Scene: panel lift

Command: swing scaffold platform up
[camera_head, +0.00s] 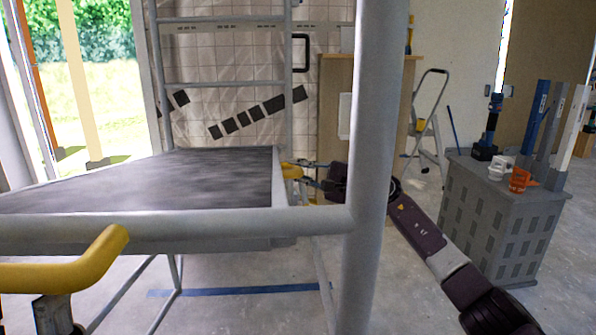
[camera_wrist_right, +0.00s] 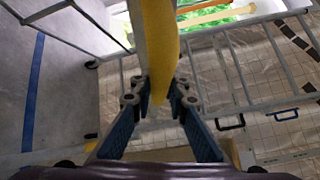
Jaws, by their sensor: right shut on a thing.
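The scaffold platform (camera_head: 170,180) has a dark top and a grey metal edge. It lies roughly flat, behind a grey scaffold tube in the foreground. A yellow handle (camera_head: 291,171) is at its far right corner. My right gripper (camera_head: 312,172) comes in from the right behind the upright tube and is shut on this handle. In the right wrist view the yellow handle (camera_wrist_right: 162,45) runs between the two fingers. A second yellow handle (camera_head: 75,268) is at the near left. Dark and grey parts below it may be my left gripper; its jaws cannot be made out.
A thick grey scaffold upright (camera_head: 372,120) stands close in front of my right arm. A grey crate (camera_head: 500,220) with tools and cups on top stands at right. A stepladder (camera_head: 428,125) is behind. A blue line (camera_head: 240,291) marks the floor.

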